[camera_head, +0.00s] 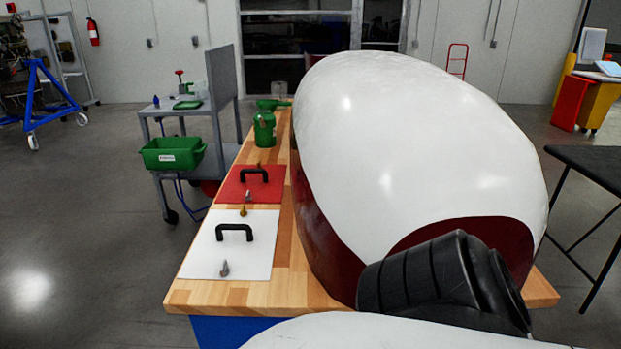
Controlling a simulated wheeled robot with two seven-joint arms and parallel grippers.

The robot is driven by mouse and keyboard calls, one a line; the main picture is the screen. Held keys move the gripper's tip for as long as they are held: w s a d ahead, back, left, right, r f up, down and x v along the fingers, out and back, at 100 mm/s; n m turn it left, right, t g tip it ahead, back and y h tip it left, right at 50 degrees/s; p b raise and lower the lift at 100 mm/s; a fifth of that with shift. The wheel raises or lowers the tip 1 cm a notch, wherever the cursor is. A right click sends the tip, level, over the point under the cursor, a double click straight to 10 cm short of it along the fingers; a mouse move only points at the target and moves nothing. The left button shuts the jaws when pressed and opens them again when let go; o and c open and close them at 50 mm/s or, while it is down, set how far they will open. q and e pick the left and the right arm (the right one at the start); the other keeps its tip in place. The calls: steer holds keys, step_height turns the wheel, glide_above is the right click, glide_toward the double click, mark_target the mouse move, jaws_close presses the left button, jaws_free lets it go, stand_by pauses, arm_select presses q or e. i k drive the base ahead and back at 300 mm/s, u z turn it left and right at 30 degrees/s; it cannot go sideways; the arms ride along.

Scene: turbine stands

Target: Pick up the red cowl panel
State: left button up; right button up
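The red cowl panel (268,192) lies flat on the wooden table (296,296), left of centre in the head view. It is a thin red sheet with a black handle (254,174) on top and small metal-coloured pieces at its near and far edges. A white panel (245,259) with a similar black handle lies directly in front of it. Neither of my grippers is in view, so I cannot see where they are relative to the red panel.
A large white and dark red rounded shape fills the centre right and hides much of the table. A green canister (264,134) stands behind the red panel. A grey cart (186,133) with a green bin (172,153) stands left. The table's left edge borders open floor.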

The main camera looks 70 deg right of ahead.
mark_target(266, 184)
steer(key=z, duration=1.95)
